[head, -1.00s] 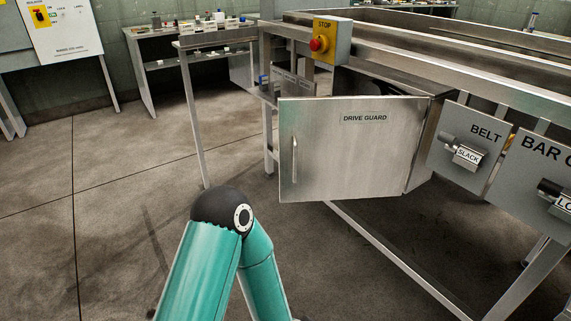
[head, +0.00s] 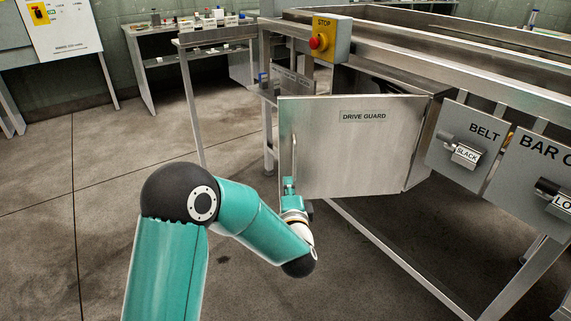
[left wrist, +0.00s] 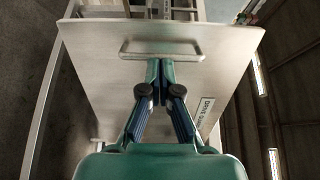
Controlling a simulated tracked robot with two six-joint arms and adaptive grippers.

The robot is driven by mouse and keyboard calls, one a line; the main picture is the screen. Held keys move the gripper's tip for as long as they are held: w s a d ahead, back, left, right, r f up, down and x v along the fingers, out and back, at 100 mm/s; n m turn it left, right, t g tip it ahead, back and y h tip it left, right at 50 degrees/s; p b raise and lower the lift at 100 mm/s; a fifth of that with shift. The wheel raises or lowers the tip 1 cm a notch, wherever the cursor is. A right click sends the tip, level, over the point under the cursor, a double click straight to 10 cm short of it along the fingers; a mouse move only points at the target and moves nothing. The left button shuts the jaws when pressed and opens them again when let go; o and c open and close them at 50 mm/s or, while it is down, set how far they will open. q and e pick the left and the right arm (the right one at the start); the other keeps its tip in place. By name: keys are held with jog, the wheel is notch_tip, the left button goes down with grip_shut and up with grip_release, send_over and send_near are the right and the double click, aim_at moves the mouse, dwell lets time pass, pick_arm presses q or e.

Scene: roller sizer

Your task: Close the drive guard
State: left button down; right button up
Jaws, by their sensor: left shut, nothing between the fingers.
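The drive guard (head: 365,150) is a grey metal door, labelled on its face. It stands swung open from the machine, its right edge by the frame. Its bar handle (head: 294,155) runs upright near the free left edge. In the left wrist view the drive guard (left wrist: 95,70) fills the middle and its handle (left wrist: 160,46) lies across the top. My left gripper (head: 289,184) is at the handle's lower end, also seen in the left wrist view (left wrist: 160,68). Its fingers are shut and empty, tips just short of the bar; I cannot tell whether they touch the door. My right gripper is out of view.
A yellow stop box with a red button (head: 319,42) sits above the guard. The belt lever (head: 465,154) and another lever (head: 553,192) are to the right. A side table (head: 205,38) stands behind. The floor at left is clear.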

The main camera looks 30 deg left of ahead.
aim_at(284, 157)
pick_arm(q)
jog(key=b+x, duration=0.1)
jog(key=x, duration=0.9)
jog(key=shift+w, duration=0.1)
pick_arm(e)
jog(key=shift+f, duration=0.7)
pick_arm(q)
jog(key=shift+a, duration=0.1)
